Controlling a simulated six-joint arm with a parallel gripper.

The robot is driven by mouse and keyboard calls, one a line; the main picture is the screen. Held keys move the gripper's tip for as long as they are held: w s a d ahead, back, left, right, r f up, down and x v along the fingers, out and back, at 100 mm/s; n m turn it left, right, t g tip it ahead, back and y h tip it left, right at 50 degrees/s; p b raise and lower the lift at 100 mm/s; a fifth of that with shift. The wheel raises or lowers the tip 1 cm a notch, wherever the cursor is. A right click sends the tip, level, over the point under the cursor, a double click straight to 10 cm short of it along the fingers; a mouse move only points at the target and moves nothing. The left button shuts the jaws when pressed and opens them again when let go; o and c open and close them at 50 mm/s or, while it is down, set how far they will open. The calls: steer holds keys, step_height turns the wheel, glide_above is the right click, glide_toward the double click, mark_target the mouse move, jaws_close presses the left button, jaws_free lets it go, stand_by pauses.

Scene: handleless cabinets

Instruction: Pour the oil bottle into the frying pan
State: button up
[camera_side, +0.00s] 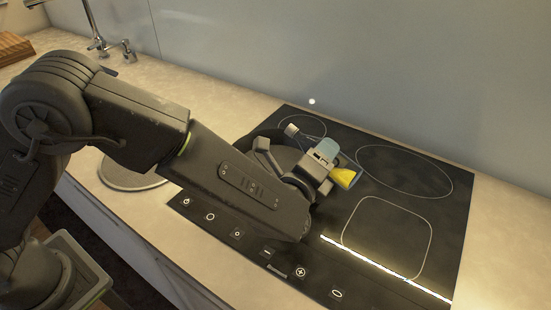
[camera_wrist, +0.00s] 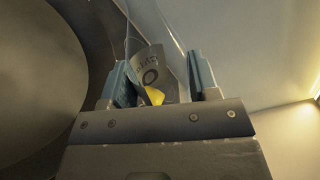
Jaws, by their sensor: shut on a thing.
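The oil bottle (camera_side: 346,177) shows as a yellow piece at my gripper, tilted over the cooktop. Most of it is hidden by the gripper in the side view. In the wrist view, the clear bottle (camera_wrist: 152,68) with a dark-printed label and some yellow sits between the two blue-grey fingers. My gripper (camera_side: 330,160) is shut on it; the fingers also show in the wrist view (camera_wrist: 163,82). The frying pan (camera_side: 264,132) is dark and mostly hidden behind my arm. A large round dark-rimmed surface, apparently the pan (camera_wrist: 38,75), fills the wrist view's left. No oil stream is discernible.
The black cooktop (camera_side: 375,240) has free room at right and front. A plain wall (camera_side: 400,70) rises behind the counter (camera_side: 210,95). A faucet (camera_side: 97,35) stands back left, with a wooden block (camera_side: 14,46) at the far left. A round sink (camera_side: 125,180) lies left of the cooktop.

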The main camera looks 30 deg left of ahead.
steer(key=shift+d+f+n, duration=0.1)
steer(key=shift+f+n, duration=0.05)
steer(key=shift+n, duration=0.25)
steer(key=shift+a+n, duration=0.45)
steer(key=shift+n, duration=0.15)
steer(key=shift+a+n, duration=0.15)
steer(key=shift+n, duration=0.15)
steer(key=shift+f+n, duration=0.15)
steer(key=shift+n, duration=0.55)
steer(key=shift+r+n, duration=0.25)
steer(key=shift+n, duration=0.15)
steer(key=shift+r+n, duration=0.3)
steer(key=shift+n, duration=0.1)
steer(key=shift+r, duration=0.1)
steer(key=shift+a+f+n, duration=0.1)
steer(key=shift+a+n, duration=0.1)
steer(key=shift+n, duration=0.6)
steer(key=shift+a+f+n, duration=0.1)
steer(key=shift+a+n, duration=0.05)
steer(key=shift+n, duration=0.65)
